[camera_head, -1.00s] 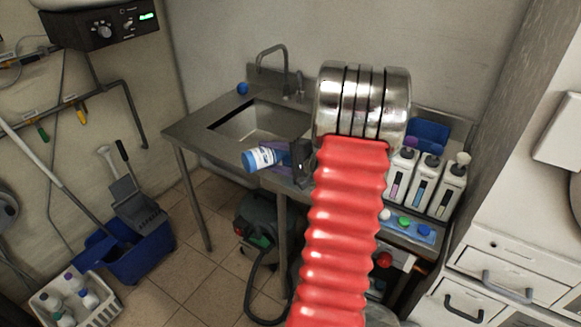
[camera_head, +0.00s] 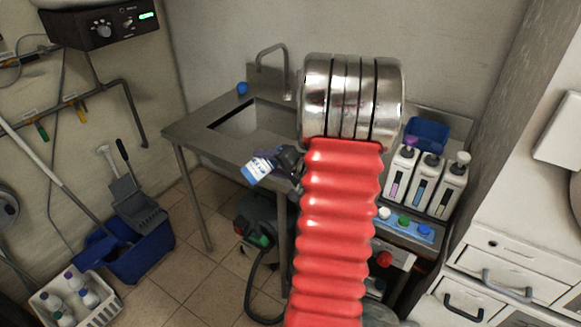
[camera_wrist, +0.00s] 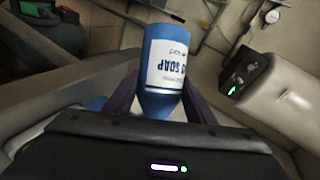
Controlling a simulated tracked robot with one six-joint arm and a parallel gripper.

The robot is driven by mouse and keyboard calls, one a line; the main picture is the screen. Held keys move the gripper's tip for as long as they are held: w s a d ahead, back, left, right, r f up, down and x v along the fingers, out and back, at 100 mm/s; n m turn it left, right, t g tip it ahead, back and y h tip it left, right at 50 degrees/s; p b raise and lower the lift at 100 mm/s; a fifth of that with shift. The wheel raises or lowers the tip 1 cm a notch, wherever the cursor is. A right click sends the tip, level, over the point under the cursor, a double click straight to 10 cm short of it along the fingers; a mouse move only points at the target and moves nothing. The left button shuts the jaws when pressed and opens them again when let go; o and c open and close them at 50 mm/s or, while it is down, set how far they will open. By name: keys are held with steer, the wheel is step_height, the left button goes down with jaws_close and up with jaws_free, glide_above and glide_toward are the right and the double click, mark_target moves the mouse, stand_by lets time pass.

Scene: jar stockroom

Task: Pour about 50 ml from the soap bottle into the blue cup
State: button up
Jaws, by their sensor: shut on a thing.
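The soap bottle (camera_head: 258,167), blue with a white label, is held in front of the sink counter, tilted with its left end lower. My gripper (camera_head: 285,159) is shut on it, partly hidden behind my arm.
The metal sink counter (camera_head: 190,130) has a basin and a tap (camera_head: 272,50). Several white pump bottles (camera_head: 428,183) and a blue bin (camera_head: 428,131) stand at right. A mop bucket (camera_head: 140,255) and white basket (camera_head: 100,312) are on the floor at left.

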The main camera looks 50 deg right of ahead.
stand_by(0.7)
steer(key=shift+d+r+n+g+h, duration=0.15)
steer(key=shift+n+g+h, duration=0.2)
steer(key=shift+n, duration=0.25)
steer(key=shift+r, duration=0.15)
stand_by(0.5)
steer(key=shift+r+n+h, duration=0.1)
steer(key=shift+n+h, duration=0.15)
steer(key=shift+n, duration=0.05)
steer(key=shift+s+d+r+n+g+h+b, duration=0.15)
steer(key=shift+r+n+h+b, duration=0.1)
steer(key=shift+r, duration=0.25)
steer(key=shift+d+r+n+g+h+b, duration=0.15)
steer(key=shift+r+n+b, duration=0.1)
steer(key=shift+r, duration=0.25)
steer(key=shift+r+n+h, duration=0.15)
steer(key=shift+n+h, duration=0.25)
steer(key=shift+n, duration=0.1)
steer(key=shift+a+f+n+g+h+b, duration=0.35)
steer(key=shift+f+n+h+b, duration=0.15)
steer(key=shift+f+n, duration=0.1)
steer(key=shift+w+a+n+h+b, duration=0.35)
steer(key=shift+a+n+h+b, duration=0.1)
steer(key=shift+n+h, duration=0.4)
